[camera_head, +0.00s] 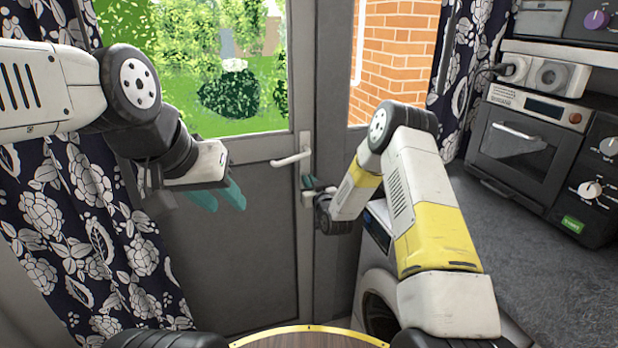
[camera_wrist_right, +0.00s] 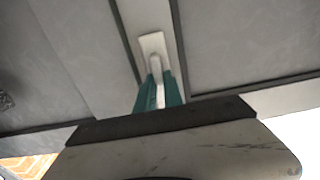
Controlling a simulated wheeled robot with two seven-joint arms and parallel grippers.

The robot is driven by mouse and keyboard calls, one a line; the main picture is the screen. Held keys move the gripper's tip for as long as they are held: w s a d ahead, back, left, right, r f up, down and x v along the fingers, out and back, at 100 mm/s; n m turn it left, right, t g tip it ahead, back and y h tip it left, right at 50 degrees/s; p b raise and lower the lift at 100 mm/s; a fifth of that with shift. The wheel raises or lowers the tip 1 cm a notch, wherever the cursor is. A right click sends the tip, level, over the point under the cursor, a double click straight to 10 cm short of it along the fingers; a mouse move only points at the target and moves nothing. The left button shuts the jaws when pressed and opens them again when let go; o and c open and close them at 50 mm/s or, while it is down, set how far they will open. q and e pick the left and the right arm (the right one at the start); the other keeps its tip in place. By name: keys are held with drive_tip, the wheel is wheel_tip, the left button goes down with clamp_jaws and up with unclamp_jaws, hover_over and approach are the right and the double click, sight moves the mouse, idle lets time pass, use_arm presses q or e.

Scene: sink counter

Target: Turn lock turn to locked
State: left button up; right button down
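The lock turn (camera_wrist_right: 155,62) is a small white knob on a white plate on the grey door's frame. It shows in the right wrist view, with its lower part between my right gripper's teal fingers (camera_wrist_right: 160,90). The fingers lie close along both sides of it and appear shut on it. In the head view my right gripper (camera_head: 309,184) is at the door edge below the white door handle (camera_head: 291,158), and it hides most of the lock turn. My left gripper (camera_head: 220,196) is in front of the door, left of the handle, open and empty.
The glazed grey door (camera_head: 240,240) is closed. A patterned curtain (camera_head: 95,230) hangs at the left and another (camera_head: 468,70) at the right. A dark counter (camera_head: 540,270) with an oven (camera_head: 525,145) stands at the right, with a washing machine (camera_head: 375,300) below.

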drive_tip(key=shift+d+m, duration=0.15)
drive_tip(key=shift+m, duration=0.15)
drive_tip(key=shift+w+d+f+m, duration=0.1)
drive_tip(key=shift+d+f+m, duration=0.2)
drive_tip(key=shift+m, duration=2.55)
drive_tip(key=shift+w+d+f+m, duration=0.1)
drive_tip(key=shift+d+f+m, duration=0.2)
drive_tip(key=shift+m, duration=2.5)
drive_tip(key=shift+w+d+f+m, duration=0.1)
drive_tip(key=shift+d+f+m, duration=0.2)
drive_tip(key=shift+m, duration=2.55)
drive_tip(key=shift+a, duration=0.15)
drive_tip(key=c, duration=1.5)
unclamp_jaws()
drive_tip(key=shift+o, duration=0.2)
drive_tip(key=shift+s, duration=0.1)
